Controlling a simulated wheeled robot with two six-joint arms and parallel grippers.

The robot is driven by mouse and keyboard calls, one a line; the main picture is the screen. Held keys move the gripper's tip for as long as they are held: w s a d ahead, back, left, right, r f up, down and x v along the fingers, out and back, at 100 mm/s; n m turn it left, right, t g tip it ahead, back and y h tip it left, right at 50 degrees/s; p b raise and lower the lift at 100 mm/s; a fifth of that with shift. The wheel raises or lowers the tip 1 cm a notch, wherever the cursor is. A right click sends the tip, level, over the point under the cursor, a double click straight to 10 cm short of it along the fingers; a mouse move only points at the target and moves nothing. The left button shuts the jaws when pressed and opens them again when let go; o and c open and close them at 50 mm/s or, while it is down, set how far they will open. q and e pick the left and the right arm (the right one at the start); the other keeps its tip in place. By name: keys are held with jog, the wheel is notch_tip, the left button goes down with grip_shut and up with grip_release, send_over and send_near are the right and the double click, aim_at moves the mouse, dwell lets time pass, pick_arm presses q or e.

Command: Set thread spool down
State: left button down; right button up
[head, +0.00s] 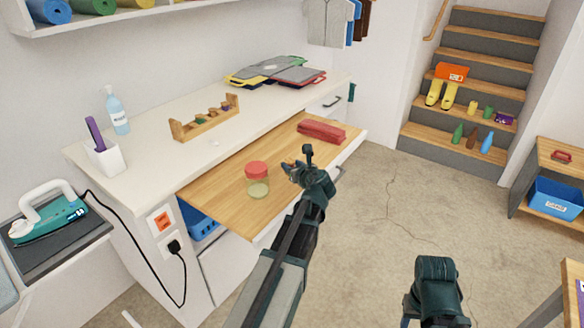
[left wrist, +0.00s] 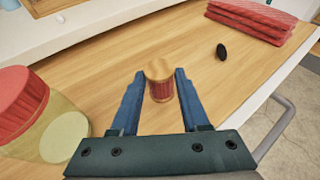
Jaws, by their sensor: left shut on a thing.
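The thread spool (left wrist: 161,84), dark red thread with a tan wooden top, stands between the two blue fingers of my left gripper (left wrist: 158,92) in the left wrist view. The fingers are shut on it. In the head view my left gripper (head: 290,166) is over the pull-out wooden board (head: 222,190), and the spool is mostly hidden there. The spool is low over the board; I cannot tell whether it touches. My right gripper is not in view; only part of my right arm shows at the bottom.
A jar with a red lid (head: 257,180) stands left of the gripper on the board. A folded red cloth (head: 321,131) lies at its far right end, and a small black oval thing (left wrist: 221,51) lies near it. A wooden rack (head: 204,119) stands on the white counter (head: 160,137) behind.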

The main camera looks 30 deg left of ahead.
pick_arm(q)
jog(key=shift+f, duration=0.2)
jog(key=shift+c, duration=2)
grip_release()
jog(key=shift+r, duration=0.15)
jog(key=shift+d+r, duration=0.1)
jog(key=shift+r, duration=0.1)
jog(key=p+v, duration=0.4)
jog(key=v, duration=0.7)
jog(key=shift+s+d, duration=0.25)
jog(key=shift+d, duration=0.1)
